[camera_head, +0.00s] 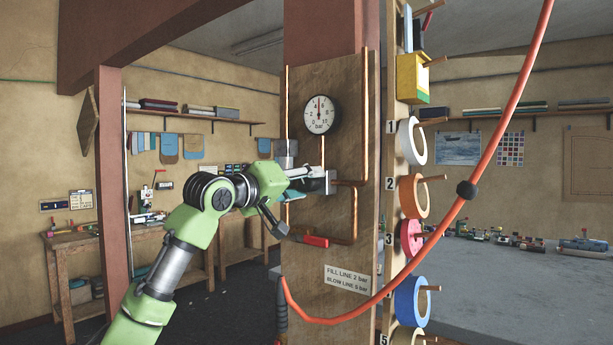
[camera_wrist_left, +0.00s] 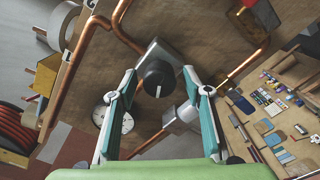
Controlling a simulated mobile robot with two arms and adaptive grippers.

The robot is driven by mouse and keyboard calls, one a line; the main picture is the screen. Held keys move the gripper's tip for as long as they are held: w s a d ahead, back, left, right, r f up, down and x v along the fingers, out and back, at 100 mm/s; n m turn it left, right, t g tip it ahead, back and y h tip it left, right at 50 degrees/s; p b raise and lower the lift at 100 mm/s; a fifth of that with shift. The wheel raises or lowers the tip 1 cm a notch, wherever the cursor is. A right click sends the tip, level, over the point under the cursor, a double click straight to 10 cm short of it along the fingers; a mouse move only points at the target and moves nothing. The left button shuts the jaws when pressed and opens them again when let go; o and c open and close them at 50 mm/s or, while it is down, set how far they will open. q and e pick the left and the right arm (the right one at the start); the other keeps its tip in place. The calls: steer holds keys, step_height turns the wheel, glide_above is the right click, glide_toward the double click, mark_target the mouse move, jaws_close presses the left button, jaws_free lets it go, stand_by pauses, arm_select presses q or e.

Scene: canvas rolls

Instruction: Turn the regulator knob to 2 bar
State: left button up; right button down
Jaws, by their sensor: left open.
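The regulator knob (camera_wrist_left: 158,76) is black with a white mark line and sits on a grey metal block (camera_wrist_left: 160,50). My left gripper (camera_wrist_left: 160,73) is open, its teal-lined fingertips on either side of the knob in the left wrist view. I see no clear contact. In the head view the left gripper (camera_head: 308,176) reaches the wooden panel (camera_head: 340,90) from the left and hides the knob. The round pressure gauge (camera_head: 320,115), marked in bar, has its needle pointing nearly straight up, between 4 and 6. My right gripper is not in view.
Copper pipes (camera_head: 363,120) run along the panel. A red-handled lever (camera_head: 316,241) sits below my gripper. A sign (camera_head: 347,279) reads fill line 2 bar, blow line 6 bar. Tape rolls (camera_head: 411,302) hang on pegs at right, and a red hose (camera_head: 500,140) crosses in front.

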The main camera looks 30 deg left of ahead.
arm_select(q)
steer(key=shift+w, duration=0.3)
steer(key=c, duration=1.1)
steer(key=shift+n, duration=0.3)
